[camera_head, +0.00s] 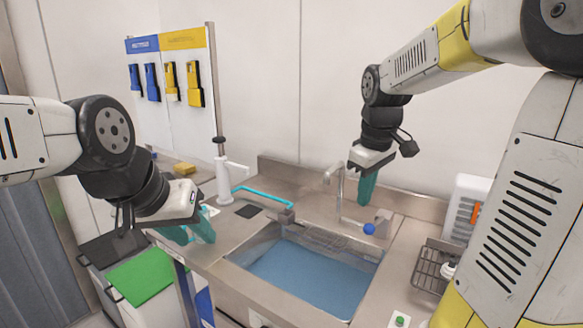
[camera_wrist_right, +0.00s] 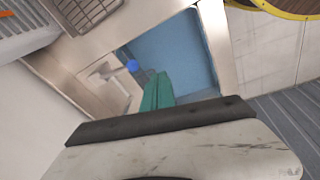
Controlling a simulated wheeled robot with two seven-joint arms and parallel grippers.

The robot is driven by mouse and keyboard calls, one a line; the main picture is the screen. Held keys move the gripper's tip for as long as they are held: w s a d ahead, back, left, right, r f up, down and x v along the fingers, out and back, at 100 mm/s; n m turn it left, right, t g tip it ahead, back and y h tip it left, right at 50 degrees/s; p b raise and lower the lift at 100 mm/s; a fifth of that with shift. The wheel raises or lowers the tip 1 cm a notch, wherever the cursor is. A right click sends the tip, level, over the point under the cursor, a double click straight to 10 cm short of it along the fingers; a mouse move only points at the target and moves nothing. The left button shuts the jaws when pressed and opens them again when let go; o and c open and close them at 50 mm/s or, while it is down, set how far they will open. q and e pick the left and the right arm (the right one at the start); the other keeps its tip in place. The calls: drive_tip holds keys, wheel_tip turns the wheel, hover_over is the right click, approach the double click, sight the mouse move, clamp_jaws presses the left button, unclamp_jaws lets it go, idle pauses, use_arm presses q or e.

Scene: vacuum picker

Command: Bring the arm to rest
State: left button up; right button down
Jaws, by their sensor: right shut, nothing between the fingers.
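My right arm reaches in from the upper right, and its gripper (camera_head: 366,202) points down above the back edge of the sink, near the faucet. Its teal fingers are closed together with nothing between them; they also show in the right wrist view (camera_wrist_right: 157,92). My left gripper (camera_head: 195,238) hangs at the left front of the counter. Its teal fingers stand apart, and I see nothing held between them. The sink (camera_head: 310,268) has a blue bottom and lies between the two grippers.
A faucet (camera_head: 338,190) and a blue knob (camera_head: 369,229) stand close to my right gripper. A white upright fixture (camera_head: 223,178) stands behind my left gripper. A wire rack (camera_head: 434,268) is at the right. A green-topped bin (camera_head: 142,276) stands below left.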

drive_tip(key=s+a+m+t+y, duration=0.1)
drive_tip(key=s+a+m+t, duration=0.1)
drive_tip(key=s, duration=0.5)
drive_tip(key=s+a+m+t+y, duration=0.1)
drive_tip(key=s+a+m+t, duration=0.1)
drive_tip(key=s+m, duration=0.3)
drive_tip(key=s+a, duration=0.1)
drive_tip(key=s, duration=0.1)
drive_tip(key=shift+s+a+r, duration=0.3)
drive_tip(key=shift+a+r, duration=0.05)
drive_tip(key=shift+r, duration=0.05)
drive_tip(key=w+d+r+n+g, duration=0.2)
drive_tip(key=w+d, duration=0.1)
drive_tip(key=w, duration=0.4)
drive_tip(key=w+d+r+n+g+h, duration=0.1)
drive_tip(key=w+d+r+n+g, duration=0.15)
drive_tip(key=w, duration=0.35)
drive_tip(key=w+d+r+n+g, duration=0.1)
drive_tip(key=w+d+n, duration=0.2)
drive_tip(key=w, duration=0.4)
drive_tip(key=w+d+f+n+g, duration=0.2)
drive_tip(key=w+d+f, duration=0.2)
drive_tip(key=w, duration=0.2)
drive_tip(key=shift+w+d+g, duration=0.25)
drive_tip(key=shift+w+g, duration=0.1)
drive_tip(key=shift+n, duration=0.25)
drive_tip(key=x, duration=1.4)
drive_tip(key=shift+d, duration=0.1)
